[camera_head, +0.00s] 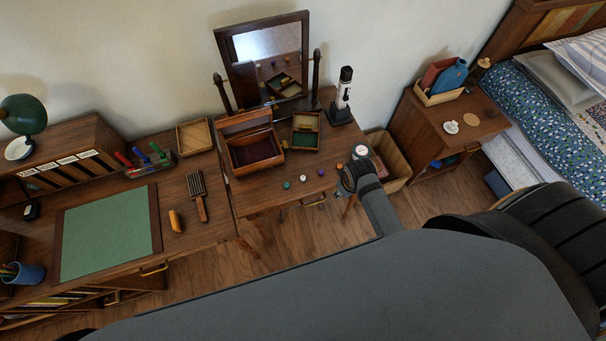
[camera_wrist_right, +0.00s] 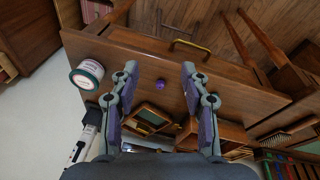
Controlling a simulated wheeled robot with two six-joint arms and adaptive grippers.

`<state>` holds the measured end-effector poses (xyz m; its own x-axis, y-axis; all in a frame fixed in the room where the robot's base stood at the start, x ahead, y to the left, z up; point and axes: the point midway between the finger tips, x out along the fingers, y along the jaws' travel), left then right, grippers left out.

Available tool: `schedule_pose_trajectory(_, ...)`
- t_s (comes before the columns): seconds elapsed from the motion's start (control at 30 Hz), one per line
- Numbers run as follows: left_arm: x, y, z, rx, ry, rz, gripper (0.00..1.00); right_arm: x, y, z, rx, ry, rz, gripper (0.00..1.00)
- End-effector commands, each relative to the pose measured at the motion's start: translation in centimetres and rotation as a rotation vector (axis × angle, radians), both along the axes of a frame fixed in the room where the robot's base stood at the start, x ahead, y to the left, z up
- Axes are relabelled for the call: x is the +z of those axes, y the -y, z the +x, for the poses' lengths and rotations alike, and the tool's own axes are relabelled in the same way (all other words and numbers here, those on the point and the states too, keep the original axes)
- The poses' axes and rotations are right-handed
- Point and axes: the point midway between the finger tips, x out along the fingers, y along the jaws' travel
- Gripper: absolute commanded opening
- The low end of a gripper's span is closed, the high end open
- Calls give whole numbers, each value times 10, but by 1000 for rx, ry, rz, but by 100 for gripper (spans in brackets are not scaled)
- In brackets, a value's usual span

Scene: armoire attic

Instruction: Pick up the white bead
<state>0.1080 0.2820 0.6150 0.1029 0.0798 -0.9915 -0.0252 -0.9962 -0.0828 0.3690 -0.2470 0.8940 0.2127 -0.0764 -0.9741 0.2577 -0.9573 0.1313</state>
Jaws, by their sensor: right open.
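The white bead (camera_head: 303,177) lies on the dressing table top (camera_head: 265,190), between a green bead (camera_head: 287,185) and a purple bead (camera_head: 321,172). My right gripper (camera_head: 347,181) is at the table's right front corner, to the right of the white bead. In the right wrist view my right gripper (camera_wrist_right: 160,88) is open and empty. The purple bead (camera_wrist_right: 161,84) shows between its fingers, on the table below. I cannot make out the white bead clearly in that view; the right finger may hide it. My left gripper is not in view.
A round tin (camera_head: 361,152) stands at the table's right edge. Behind the beads are an open wooden box (camera_head: 253,152), a small green-lined box (camera_head: 306,130), a tilting mirror (camera_head: 265,58) and a black-and-white upright object (camera_head: 343,95). A reddish bead (camera_head: 340,166) lies near my right gripper.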

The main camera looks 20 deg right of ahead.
Motion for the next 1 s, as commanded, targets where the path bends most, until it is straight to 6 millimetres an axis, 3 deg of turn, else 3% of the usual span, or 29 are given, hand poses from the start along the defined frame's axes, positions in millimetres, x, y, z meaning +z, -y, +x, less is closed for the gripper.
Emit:
schedule_pose_trajectory(0.03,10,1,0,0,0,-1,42,27,-2,6,15,7,-2,46)
schedule_pose_trajectory(0.1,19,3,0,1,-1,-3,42,56,-5,15,56,4,-9,46)
schedule_pose_trajectory(0.17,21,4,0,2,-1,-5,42,64,-9,25,113,-15,-16,46)
schedule_pose_trajectory(0.47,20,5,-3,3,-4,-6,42,30,-33,73,376,-107,-31,46)
schedule_pose_trajectory(0.8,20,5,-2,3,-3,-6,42,-2,-87,131,790,-207,-28,46)
schedule_pose_trajectory(1.0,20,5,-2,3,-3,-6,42,-6,-103,141,924,-233,-27,46)
